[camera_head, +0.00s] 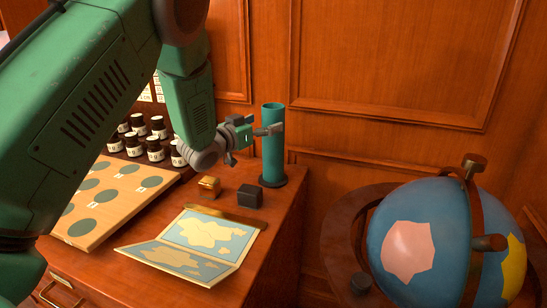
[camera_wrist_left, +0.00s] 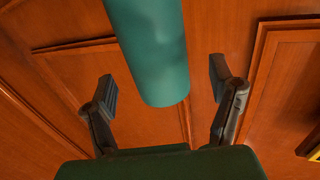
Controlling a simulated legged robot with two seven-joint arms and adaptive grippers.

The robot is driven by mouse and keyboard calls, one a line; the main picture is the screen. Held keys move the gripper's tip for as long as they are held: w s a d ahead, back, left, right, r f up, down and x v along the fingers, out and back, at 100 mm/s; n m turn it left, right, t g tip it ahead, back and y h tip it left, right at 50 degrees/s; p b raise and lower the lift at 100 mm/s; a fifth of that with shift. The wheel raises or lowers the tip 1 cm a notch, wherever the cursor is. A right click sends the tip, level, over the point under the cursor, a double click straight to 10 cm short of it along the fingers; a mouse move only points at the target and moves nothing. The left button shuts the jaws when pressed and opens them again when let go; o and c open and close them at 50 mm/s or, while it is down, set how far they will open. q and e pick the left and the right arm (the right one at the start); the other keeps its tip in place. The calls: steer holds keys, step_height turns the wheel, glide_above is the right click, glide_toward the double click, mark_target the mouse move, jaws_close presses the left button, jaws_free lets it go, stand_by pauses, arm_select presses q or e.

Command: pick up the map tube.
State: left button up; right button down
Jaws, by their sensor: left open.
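The map tube (camera_head: 272,150) is a teal cylinder standing upright in a dark round base at the back right of the wooden desk. My left gripper (camera_head: 258,133) is at the upper part of the tube, with one finger showing across its front. In the left wrist view the tube (camera_wrist_left: 155,50) reaches between the two fingers of the left gripper (camera_wrist_left: 165,88). The fingers are spread wide, with a gap on each side of the tube. The tube's base is outside the left wrist view. My right gripper is in neither view.
A folded map (camera_head: 193,244), a dark block (camera_head: 250,196) and a small gold block (camera_head: 209,187) lie in front of the tube. Several labelled bottles (camera_head: 157,128) and a board with round spots (camera_head: 112,198) are at left. A globe (camera_head: 425,245) stands right of the desk.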

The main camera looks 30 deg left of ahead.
arm_select(q)
steer(key=w, duration=0.4)
steer(key=shift+w+d+f, duration=0.1)
steer(key=shift+d+f, duration=0.2)
steer(key=shift+f, duration=0.05)
steer(key=shift+r, duration=0.1)
jaws_close()
